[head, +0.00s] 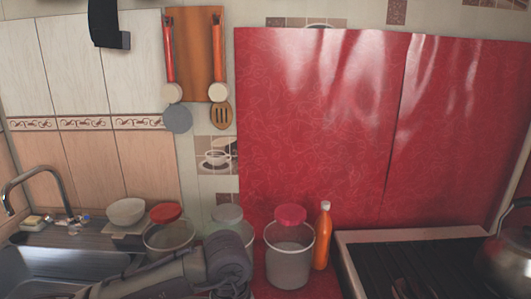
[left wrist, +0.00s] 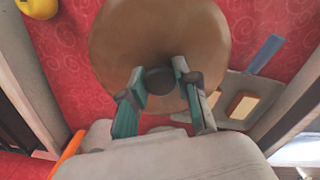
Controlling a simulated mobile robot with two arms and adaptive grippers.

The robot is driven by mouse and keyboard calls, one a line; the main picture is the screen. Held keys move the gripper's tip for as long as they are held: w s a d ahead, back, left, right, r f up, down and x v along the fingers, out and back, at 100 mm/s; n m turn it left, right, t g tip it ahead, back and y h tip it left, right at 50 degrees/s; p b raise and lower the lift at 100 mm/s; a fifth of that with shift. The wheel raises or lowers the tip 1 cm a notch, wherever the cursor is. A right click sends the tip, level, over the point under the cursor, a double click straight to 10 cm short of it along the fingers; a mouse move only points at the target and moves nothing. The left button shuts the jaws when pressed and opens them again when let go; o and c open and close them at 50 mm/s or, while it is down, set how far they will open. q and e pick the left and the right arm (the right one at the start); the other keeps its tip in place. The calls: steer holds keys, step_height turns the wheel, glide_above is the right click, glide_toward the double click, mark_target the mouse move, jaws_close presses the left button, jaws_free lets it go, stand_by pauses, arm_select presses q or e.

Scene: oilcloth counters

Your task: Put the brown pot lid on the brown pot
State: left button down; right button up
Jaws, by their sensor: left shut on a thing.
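The brown pot lid (left wrist: 158,30) shows in the left wrist view as a large round brown disc with a dark knob (left wrist: 160,81). My left gripper (left wrist: 159,75) has its teal fingers on either side of the knob and is shut on it. The underside of the lid is hidden, and I cannot tell how high it is above the red counter. In the head view my left arm comes in along the bottom edge, but its fingers and the lid do not show. I cannot make out the brown pot in either view. My right gripper is in neither view.
In the head view several clear containers, one a bucket (head: 289,262), stand beside an orange bottle (head: 322,240). A stove (head: 385,258) with a kettle (head: 506,255) is at right, a sink (head: 60,264) at left. The wrist view shows a tray (left wrist: 238,84) with small blocks.

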arm_select(q)
steer(key=s+a+m, duration=0.2)
steer(key=s+a, duration=0.2)
steer(key=a, duration=0.2)
steer(key=s+a+r+m, duration=0.1)
steer(key=s+a+m, duration=0.1)
steer(key=s+a, duration=0.3)
steer(key=shift+a+m, duration=0.4)
steer(key=shift+a, duration=0.85)
